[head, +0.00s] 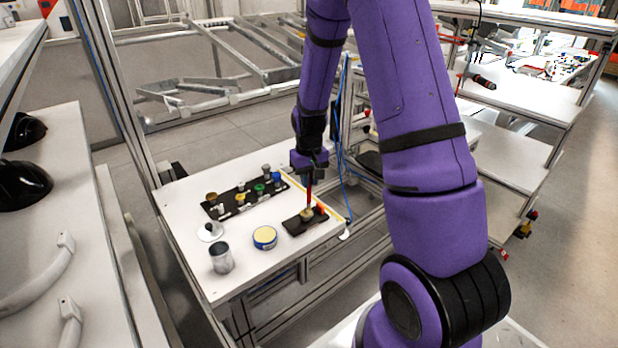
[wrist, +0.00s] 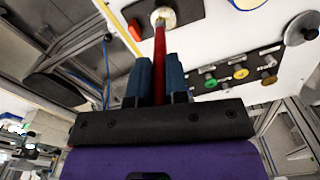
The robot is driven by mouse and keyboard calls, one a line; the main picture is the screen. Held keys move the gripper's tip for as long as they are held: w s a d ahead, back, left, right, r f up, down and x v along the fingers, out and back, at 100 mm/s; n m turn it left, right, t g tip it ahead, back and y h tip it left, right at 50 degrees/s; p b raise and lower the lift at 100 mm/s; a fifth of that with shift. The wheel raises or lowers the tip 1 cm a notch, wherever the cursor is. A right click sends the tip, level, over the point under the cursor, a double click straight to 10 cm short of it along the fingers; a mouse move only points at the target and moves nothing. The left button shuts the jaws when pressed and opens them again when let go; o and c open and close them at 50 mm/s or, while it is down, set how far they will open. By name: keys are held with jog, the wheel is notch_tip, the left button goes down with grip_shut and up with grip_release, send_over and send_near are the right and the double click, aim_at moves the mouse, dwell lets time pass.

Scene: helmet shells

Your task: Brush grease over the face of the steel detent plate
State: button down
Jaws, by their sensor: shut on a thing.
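My gripper (head: 309,163) is shut on a red-handled brush (head: 309,188), which hangs tip down. The wrist view shows the red handle (wrist: 160,60) between the two blue fingers (wrist: 160,82). The brush end is at a small round, pale tan piece (head: 306,214), also in the wrist view (wrist: 167,16). This looks like the detent plate; contact is unclear and the brush covers part of its face. It sits on a black base (head: 293,227). A blue tin with pale yellow contents (head: 265,237), seemingly grease, stands open to the left.
An orange-red piece (head: 320,207) stands on the black base. A black rack (head: 231,211) with several small coloured parts lies behind.

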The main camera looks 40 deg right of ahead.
jog(key=shift+f, duration=1.15)
jog(key=shift+w+d, duration=0.1)
jog(key=shift+d, duration=0.25)
dwell(0.3)
jog(key=shift+w+d, duration=0.25)
jog(key=shift+w, duration=0.35)
jog(key=shift+w+a, duration=0.1)
jog(key=shift+w, duration=0.3)
jog(key=shift+w+a, duration=0.2)
jog(key=shift+a, duration=0.05)
jog(key=shift+a, duration=0.5)
dwell(0.4)
jog(key=shift+s+a+f, duration=0.1)
jog(key=shift+s+a, duration=0.05)
jog(key=shift+a, duration=0.05)
